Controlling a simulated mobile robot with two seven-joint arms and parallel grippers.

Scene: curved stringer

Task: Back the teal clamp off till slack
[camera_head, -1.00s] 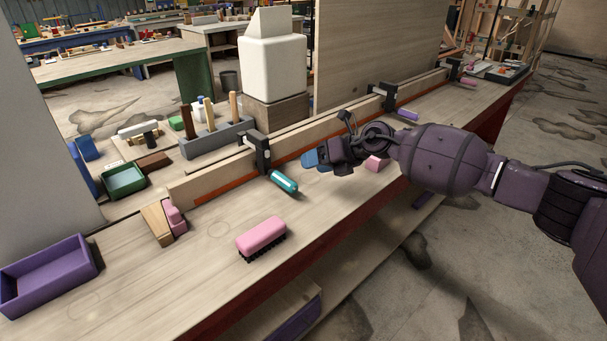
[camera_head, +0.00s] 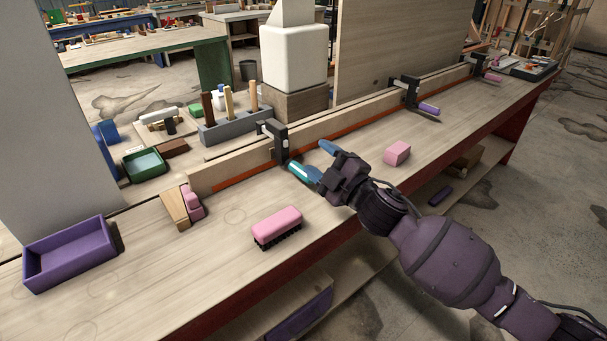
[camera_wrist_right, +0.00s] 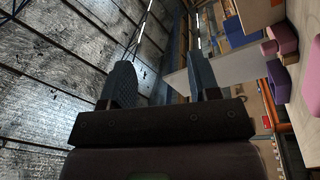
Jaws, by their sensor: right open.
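The teal clamp shows in the head view. Its black frame (camera_head: 275,140) grips the wooden strip along the bench, and its teal handle (camera_head: 302,172) points toward the front right. My right gripper (camera_head: 323,161) is open at the handle's near end. One blue finger shows just above and right of the handle; the other is hard to tell from the handle. I cannot tell whether they touch. In the right wrist view the two fingers (camera_wrist_right: 161,82) are apart with nothing seen between them, and the handle does not show. My left gripper is out of view.
A pink brush (camera_head: 277,225) lies in front of the clamp, and a pink block (camera_head: 397,152) lies to the right. Another clamp with a purple handle (camera_head: 428,108) is farther along the strip. A purple tray (camera_head: 70,255) sits at the left end.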

